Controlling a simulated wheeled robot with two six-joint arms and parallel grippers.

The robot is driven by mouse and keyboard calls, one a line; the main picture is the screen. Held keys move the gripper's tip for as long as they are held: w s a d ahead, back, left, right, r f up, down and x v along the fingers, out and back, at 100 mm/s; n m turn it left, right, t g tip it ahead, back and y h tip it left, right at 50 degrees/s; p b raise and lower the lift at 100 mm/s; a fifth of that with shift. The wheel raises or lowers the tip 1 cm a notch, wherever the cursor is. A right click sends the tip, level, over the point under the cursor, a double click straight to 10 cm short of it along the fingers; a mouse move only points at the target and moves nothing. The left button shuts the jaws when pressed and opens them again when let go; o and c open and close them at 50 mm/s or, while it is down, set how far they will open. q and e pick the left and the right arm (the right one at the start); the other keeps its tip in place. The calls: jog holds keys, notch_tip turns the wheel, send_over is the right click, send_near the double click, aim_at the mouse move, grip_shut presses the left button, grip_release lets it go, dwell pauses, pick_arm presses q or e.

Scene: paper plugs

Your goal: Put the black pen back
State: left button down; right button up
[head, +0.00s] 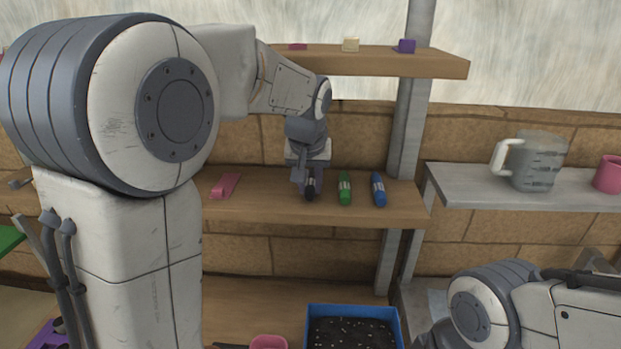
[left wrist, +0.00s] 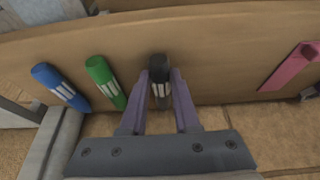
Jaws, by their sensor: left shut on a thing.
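The black pen (head: 310,191) is on the middle wooden shelf (head: 270,209), beside the green pen (head: 345,190) and the blue pen (head: 379,189). My left gripper (head: 308,180) reaches over the shelf and is shut on the black pen. In the left wrist view the black pen (left wrist: 159,82) sits between the two fingers of my left gripper (left wrist: 160,92), with its dark end showing beyond them. The green pen (left wrist: 105,81) and blue pen (left wrist: 60,86) lie to the left there. My right gripper is not in view.
A pink item (head: 226,186) lies left on the same shelf. Small blocks, one purple (head: 407,46), sit on the upper shelf. A grey mug (head: 535,162) and pink cup (head: 609,174) stand on the right shelf. A blue tray (head: 353,309) with dark contents is below.

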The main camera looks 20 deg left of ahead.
pick_arm(q)
jog(key=shift+f, duration=0.1)
jog(key=shift+f, duration=0.15)
jog(key=c, duration=0.6)
grip_release()
jog(key=shift+c, duration=0.2)
jog(key=shift+b, duration=0.3)
jog(key=b+v, duration=0.1)
jog(key=v, duration=0.3)
jog(key=shift+s+r, duration=0.1)
jog(key=shift+r, duration=0.25)
jog(key=s+d+b, duration=0.3)
jog(key=s+b, duration=0.1)
jog(key=s, duration=0.7)
jog(key=s+d+f+m+g+h, duration=0.1)
jog(key=s+d+f+m+g, duration=0.1)
jog(key=s+d+f+m, duration=0.3)
jog(key=s+d+f+m+g+h, duration=0.1)
jog(key=s+d+f+m, duration=0.4)
jog(key=s+f, duration=0.7)
notch_tip(320, 180, down, 3)
jog(key=shift+s+d+f+m+g, duration=0.25)
jog(key=shift+d+g, duration=0.45)
jog(key=shift+d, duration=0.5)
